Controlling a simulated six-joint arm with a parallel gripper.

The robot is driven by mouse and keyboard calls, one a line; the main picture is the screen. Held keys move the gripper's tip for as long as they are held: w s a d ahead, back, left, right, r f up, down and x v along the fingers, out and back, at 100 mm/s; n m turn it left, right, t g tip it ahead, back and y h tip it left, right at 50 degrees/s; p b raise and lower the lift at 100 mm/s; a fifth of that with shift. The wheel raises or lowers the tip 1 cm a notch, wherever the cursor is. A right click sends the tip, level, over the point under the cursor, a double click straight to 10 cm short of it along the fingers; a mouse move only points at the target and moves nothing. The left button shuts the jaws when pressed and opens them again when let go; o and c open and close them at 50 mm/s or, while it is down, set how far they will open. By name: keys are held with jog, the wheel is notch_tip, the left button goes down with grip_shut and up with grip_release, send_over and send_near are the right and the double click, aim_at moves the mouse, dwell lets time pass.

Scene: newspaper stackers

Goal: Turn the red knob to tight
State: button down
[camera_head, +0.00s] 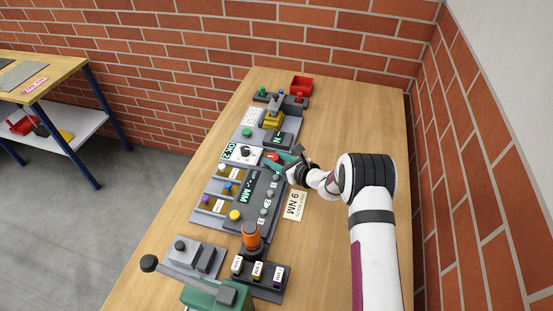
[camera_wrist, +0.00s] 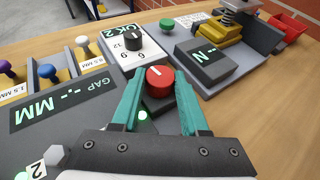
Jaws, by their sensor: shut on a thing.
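The red knob (camera_wrist: 160,82) sits on a dark base on the bench, near the end of the dark gauge panel marked GAP MM (camera_wrist: 70,112). A short pale mark on the knob's top points toward the far side in the wrist view. My gripper (camera_wrist: 159,76) has its teal fingers on either side of the knob and is shut on it. In the head view, the red knob (camera_head: 271,156) shows at the tips of my gripper (camera_head: 278,158). I cannot read a "tight" label. A green light glows beside the knob's base.
A white panel with a black dial (camera_wrist: 132,40) stands just beyond the knob. A dark display box (camera_wrist: 206,62) is to the right. Coloured plungers (camera_head: 222,188) and an orange-topped tool (camera_head: 250,237) stand nearer. Bare bench (camera_head: 345,128) lies to the right.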

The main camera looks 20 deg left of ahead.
jog(key=shift+c, duration=2.1)
grip_release()
jog(key=v, duration=1.6)
jog(key=shift+a+r, duration=0.1)
